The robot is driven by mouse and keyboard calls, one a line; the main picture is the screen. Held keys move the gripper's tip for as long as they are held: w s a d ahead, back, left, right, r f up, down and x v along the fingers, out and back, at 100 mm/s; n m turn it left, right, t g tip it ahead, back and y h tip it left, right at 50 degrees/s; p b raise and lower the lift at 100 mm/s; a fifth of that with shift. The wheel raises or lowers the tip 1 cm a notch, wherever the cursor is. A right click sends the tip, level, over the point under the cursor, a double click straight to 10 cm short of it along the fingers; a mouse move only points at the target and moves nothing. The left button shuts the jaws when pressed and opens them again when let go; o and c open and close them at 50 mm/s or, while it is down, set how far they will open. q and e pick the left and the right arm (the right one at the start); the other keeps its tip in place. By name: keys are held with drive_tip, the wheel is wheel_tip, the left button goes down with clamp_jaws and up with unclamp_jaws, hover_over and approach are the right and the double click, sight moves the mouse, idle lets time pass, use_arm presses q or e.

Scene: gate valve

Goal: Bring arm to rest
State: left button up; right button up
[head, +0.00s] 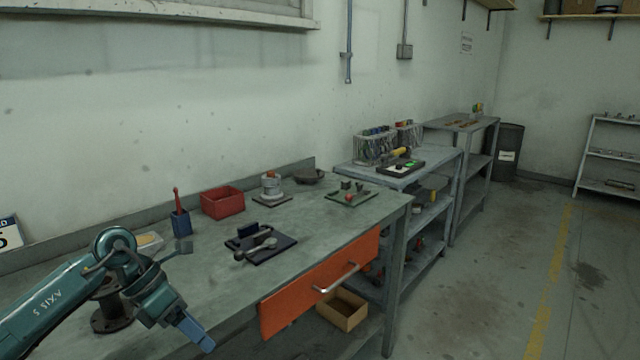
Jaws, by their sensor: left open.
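My left arm comes in from the lower left over the workbench (330,225). My left gripper (200,338) points down and to the right, at the bench's front side. Its blue fingers are open, and I see nothing between them. A dark flanged metal part (110,315) stands on the bench behind my left arm and is partly hidden by it. My right gripper is not in view.
The orange drawer (325,285) sticks out from the bench front, right of my left gripper. A dark tool mat (262,255), blue holder (181,222), red bin (222,203) and grey fitting (271,187) occupy the bench. Floor at right (480,300) is clear.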

use_arm(q)
drive_tip(key=s+d+r+n+t+h+p, duration=0.1)
drive_tip(key=s+d+n+t+h, duration=0.15)
drive_tip(key=d+n+h, duration=0.5)
drive_tip(key=s+d+r+n+t+h+p, duration=0.1)
drive_tip(key=s+d+n+t+h, duration=0.2)
drive_tip(key=d, duration=0.7)
drive_tip(key=s+a+f+n+t+y+p, duration=0.1)
drive_tip(key=s+a+f+n+y, duration=0.3)
drive_tip(key=n, duration=1.2)
drive_tip(key=s+a+f+n+t+y+p, duration=0.2)
drive_tip(key=s+a+f+n+t+y, duration=0.2)
drive_tip(key=s+f+n+y, duration=0.6)
wheel_tip(320, 180, down, 4)
drive_tip(key=n, duration=0.5)
drive_tip(key=shift+s+n, duration=0.25)
drive_tip(key=shift+n, duration=0.1)
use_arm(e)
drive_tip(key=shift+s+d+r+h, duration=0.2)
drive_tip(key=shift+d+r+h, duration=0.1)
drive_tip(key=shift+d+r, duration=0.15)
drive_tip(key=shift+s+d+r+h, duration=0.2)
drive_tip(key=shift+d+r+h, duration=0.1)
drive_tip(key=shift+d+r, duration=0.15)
